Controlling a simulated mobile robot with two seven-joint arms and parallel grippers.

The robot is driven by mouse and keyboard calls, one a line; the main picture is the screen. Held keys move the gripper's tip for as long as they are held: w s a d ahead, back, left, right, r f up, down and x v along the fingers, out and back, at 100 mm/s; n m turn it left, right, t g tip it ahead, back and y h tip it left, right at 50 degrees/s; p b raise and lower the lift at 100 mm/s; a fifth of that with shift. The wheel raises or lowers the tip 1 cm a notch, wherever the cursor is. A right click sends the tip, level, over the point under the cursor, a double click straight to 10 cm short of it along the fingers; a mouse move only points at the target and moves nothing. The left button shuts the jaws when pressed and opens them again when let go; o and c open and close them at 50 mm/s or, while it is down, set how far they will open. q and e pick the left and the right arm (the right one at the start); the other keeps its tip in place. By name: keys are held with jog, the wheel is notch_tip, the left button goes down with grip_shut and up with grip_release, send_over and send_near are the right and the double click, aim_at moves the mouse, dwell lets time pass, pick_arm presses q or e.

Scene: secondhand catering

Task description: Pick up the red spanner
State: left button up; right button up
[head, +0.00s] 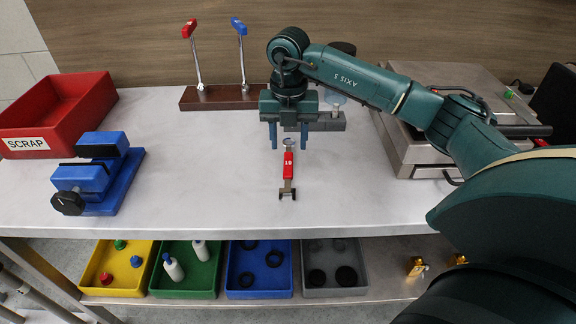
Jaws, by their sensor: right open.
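The red spanner (288,167) lies on the light worktop near the middle of the head view. It has a red handle with a white mark, a grey ring end at the back and a dark open end at the front. My right gripper (288,136) is above its back end, pointing down, with its two blue fingers apart, one on each side of the ring end. I cannot tell how high the fingertips are above the worktop. The gripper is empty. My left gripper is not in view.
A red SCRAP bin (55,110) and a blue vise (98,175) stand at left. A wooden base (222,98) with red and blue-topped levers stands behind. A metal appliance (440,130) is at right. Coloured trays (258,293) sit on the lower shelf. The worktop around the spanner is clear.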

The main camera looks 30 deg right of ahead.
aim_at(288, 164)
jog(key=shift+s+a+f+p, duration=0.1)
jog(key=shift+f+p, duration=0.2)
jog(key=shift+f, duration=1.1)
jog(key=shift+s+a+f+p, duration=0.1)
jog(key=shift+f+p, duration=0.15)
jog(key=shift+f, duration=1.1)
jog(key=shift+c, duration=0.4)
grip_shut()
